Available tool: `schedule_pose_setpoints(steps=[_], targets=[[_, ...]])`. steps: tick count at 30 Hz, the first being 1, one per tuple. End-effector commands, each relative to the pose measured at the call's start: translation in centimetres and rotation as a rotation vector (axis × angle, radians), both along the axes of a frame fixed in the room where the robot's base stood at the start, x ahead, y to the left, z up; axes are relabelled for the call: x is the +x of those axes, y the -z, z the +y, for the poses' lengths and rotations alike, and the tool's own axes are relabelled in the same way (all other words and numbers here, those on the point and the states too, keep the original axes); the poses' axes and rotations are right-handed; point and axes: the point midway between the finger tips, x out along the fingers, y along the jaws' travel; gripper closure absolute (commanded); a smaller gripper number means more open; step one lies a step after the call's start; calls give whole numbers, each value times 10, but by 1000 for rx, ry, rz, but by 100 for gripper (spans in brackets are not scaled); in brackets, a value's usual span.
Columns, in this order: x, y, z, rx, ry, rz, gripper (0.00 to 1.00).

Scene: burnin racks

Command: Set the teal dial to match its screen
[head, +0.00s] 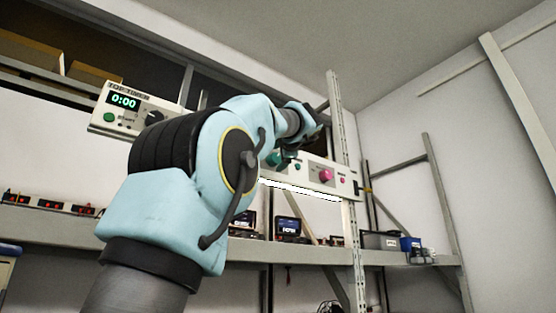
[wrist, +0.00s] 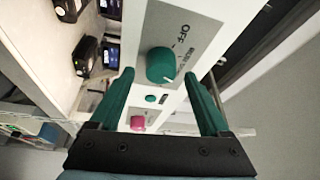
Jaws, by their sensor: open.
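The teal dial (wrist: 160,66) is a round knob on a pale panel, with a light pointer mark on its face. "OFF" and other lettering are printed beside it. In the head view the teal dial (head: 272,159) is partly hidden behind my arm. My gripper (wrist: 159,76) is open, its two teal fingers to either side of the dial in the wrist view. I cannot tell whether the fingertips reach around it or stop short; no contact shows. The dial's own screen is not visible in either view.
The same panel carries a small teal button (wrist: 150,98) and a pink dial (wrist: 137,122). A "TOP TIMER" panel (head: 97,122) at left has a screen reading 0:00 (head: 123,101). A shelf (head: 320,253) with small devices runs below; a metal upright (head: 342,130) stands at right.

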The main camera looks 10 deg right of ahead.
Motion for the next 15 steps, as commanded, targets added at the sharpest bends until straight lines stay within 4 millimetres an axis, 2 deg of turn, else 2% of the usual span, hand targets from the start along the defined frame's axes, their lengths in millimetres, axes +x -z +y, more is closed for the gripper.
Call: schedule_pose_setpoints(steps=[1,9,15], targets=[[-9,6,-1,-2,5,-2,20],[-62,12,-4,-3,6,-3,20],[-88,13,-5,-2,3,-2,20]])
